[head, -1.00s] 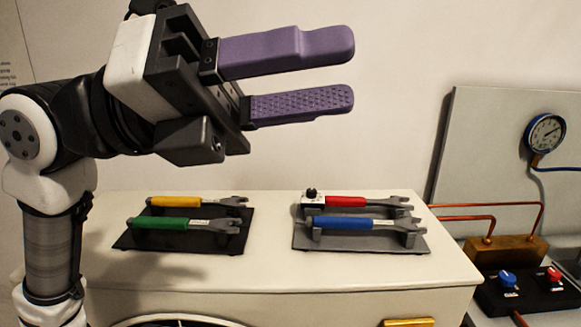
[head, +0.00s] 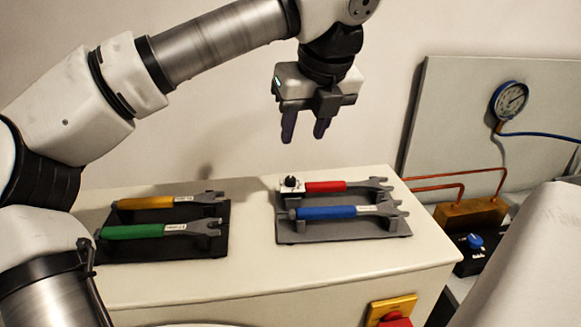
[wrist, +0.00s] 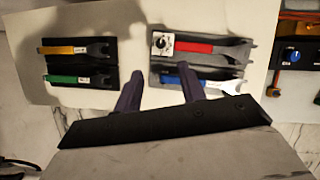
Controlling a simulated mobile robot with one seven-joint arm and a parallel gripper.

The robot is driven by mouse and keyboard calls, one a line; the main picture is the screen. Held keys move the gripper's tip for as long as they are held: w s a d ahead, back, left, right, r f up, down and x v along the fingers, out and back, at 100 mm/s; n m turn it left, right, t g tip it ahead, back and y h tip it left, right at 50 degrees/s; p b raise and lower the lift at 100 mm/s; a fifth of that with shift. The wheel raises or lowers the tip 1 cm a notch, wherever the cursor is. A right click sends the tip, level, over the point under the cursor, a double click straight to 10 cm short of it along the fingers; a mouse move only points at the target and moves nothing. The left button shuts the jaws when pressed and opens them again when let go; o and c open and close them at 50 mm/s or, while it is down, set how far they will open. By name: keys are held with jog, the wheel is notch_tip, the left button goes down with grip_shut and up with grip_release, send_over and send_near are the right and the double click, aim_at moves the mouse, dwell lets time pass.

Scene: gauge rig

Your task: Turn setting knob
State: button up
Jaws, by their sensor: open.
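A small dial knob (head: 291,181) with a black centre on a white base sits at the left end of the red-handled wrench (head: 325,187), on the right-hand grey rack. In the wrist view the knob (wrist: 161,43) shows a white scale around it. My gripper (head: 305,136) is open and empty, its purple fingers pointing down. It hangs above the rack, clear of the knob. A blue knob (head: 475,241) sits on a black box at right.
A blue-handled wrench (head: 326,212) lies in front of the red one. Yellow (head: 145,202) and green (head: 139,231) wrenches rest on a black rack at left. The white cabinet top (head: 255,258) is bare between the racks. A gauge (head: 510,101) and copper pipes stand right.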

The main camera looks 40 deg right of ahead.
aim_at(291, 178)
jog(key=p+x, duration=0.3)
jog(key=x, duration=0.9)
grip_shut()
